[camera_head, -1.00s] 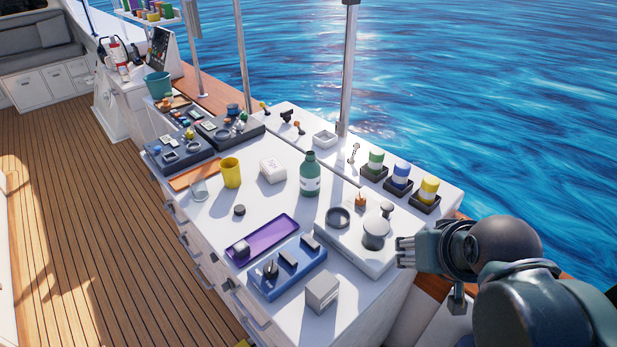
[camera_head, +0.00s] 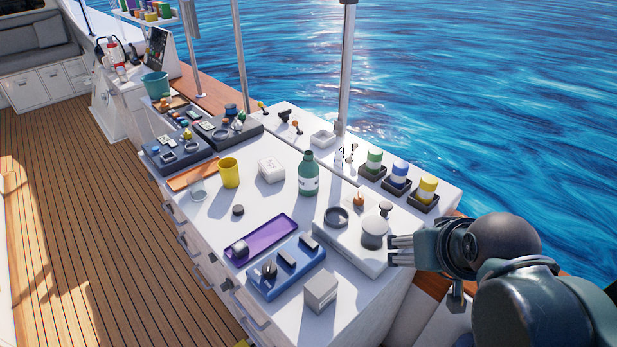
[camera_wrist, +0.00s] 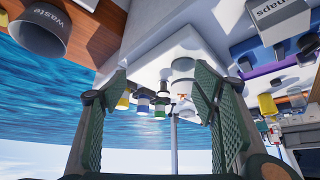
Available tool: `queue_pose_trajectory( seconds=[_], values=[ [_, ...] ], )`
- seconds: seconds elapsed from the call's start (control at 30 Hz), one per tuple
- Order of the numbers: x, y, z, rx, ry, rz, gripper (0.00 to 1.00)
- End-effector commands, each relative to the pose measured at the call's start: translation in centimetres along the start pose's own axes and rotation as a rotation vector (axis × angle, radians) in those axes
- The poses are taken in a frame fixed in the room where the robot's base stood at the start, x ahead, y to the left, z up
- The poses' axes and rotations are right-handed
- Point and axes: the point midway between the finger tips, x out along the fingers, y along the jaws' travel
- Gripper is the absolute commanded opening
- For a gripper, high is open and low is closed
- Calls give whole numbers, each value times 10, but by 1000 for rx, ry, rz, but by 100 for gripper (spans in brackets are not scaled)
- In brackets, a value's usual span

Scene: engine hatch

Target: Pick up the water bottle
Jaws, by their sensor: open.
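The water bottle (camera_head: 309,176) is green with a darker cap and a pale label. It stands upright on the white counter in the head view, behind the white raised board. My gripper (camera_head: 391,251) is at the counter's right side, beside the board and well apart from the bottle, to its right and nearer the camera. In the wrist view my gripper (camera_wrist: 160,84) is open, with nothing between its two fingers. I cannot make out the bottle clearly in the wrist view.
Green, blue and yellow-banded cans (camera_head: 399,173) stand behind. A white box (camera_head: 271,170) and yellow cup (camera_head: 229,173) stand left of the bottle. A grey bin (camera_wrist: 40,35) shows in the wrist view.

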Motion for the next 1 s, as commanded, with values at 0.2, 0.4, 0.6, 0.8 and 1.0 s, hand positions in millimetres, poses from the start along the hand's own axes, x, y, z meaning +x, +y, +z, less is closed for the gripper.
queue_pose_trajectory(
  seconds=[0.2, 0.4, 0.6, 0.8, 1.0],
  values=[
    [-14, 0, -10, 0, 0, 0, 59],
    [-30, 0, -22, 0, 0, 0, 59],
    [-38, -1, -31, -31, -5, 4, 59],
    [-34, -1, -40, -109, -16, 19, 59],
    [-28, -3, -52, -222, -35, 39, 59]
  ],
)
